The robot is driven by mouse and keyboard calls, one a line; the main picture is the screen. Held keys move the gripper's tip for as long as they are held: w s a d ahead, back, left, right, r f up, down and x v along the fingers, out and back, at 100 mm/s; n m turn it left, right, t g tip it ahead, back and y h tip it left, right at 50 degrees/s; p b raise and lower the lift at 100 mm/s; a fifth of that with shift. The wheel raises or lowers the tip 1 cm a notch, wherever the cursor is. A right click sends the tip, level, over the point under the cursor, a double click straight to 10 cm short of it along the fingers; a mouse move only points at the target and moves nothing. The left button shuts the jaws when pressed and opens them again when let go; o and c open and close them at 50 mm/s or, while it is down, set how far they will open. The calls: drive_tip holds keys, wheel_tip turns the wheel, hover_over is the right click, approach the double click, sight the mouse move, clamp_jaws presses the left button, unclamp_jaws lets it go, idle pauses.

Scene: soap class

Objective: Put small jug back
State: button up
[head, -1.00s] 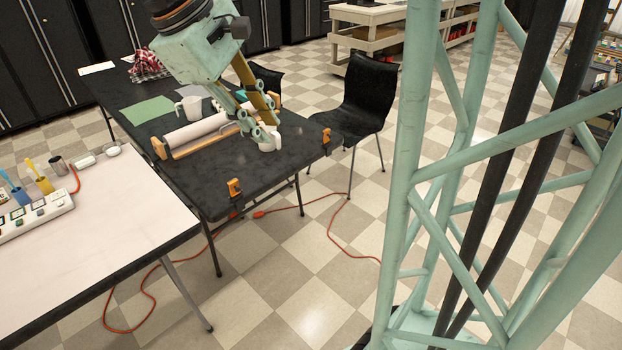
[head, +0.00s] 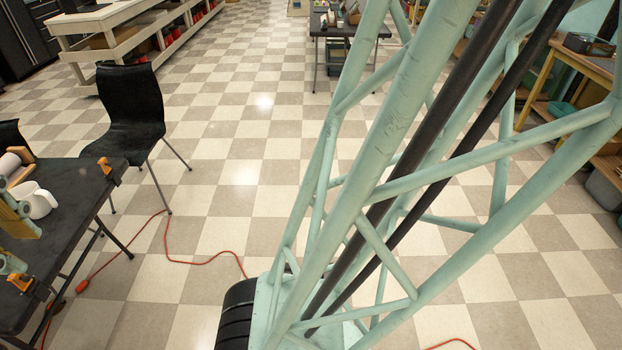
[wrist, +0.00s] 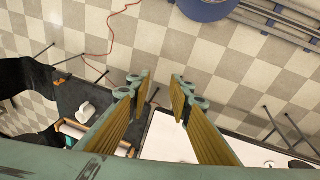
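A small white jug (head: 36,200) stands near the end of the black table (head: 75,205), at the left edge of the head view. In the wrist view the white jug (wrist: 87,111) is on the same table, to the left of my fingers. My gripper (wrist: 157,88) is open, with only floor and table edges showing between its fingertips. It is apart from the jug. Part of my gripper (head: 15,215) also shows at the left edge of the head view, in front of the table, with its fingertips hard to make out there.
A roller in a wooden frame (head: 10,164) lies beside the jug. Orange clamps (head: 105,166) grip the table edge. A black chair (head: 130,112) stands behind the table. A white table (wrist: 168,138) shows in the wrist view. An orange cable (head: 200,262) runs over the floor, which is mostly open.

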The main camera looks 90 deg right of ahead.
drive_tip(key=s+a+m+t+y, duration=0.1)
drive_tip(key=s+a+y, duration=0.1)
drive_tip(key=s+a, duration=0.3)
drive_tip(key=shift+s+a+f+t, duration=0.4)
drive_tip(key=shift+s, duration=0.55)
drive_tip(key=shift+w, duration=0.1)
drive_tip(key=shift+a, duration=0.1)
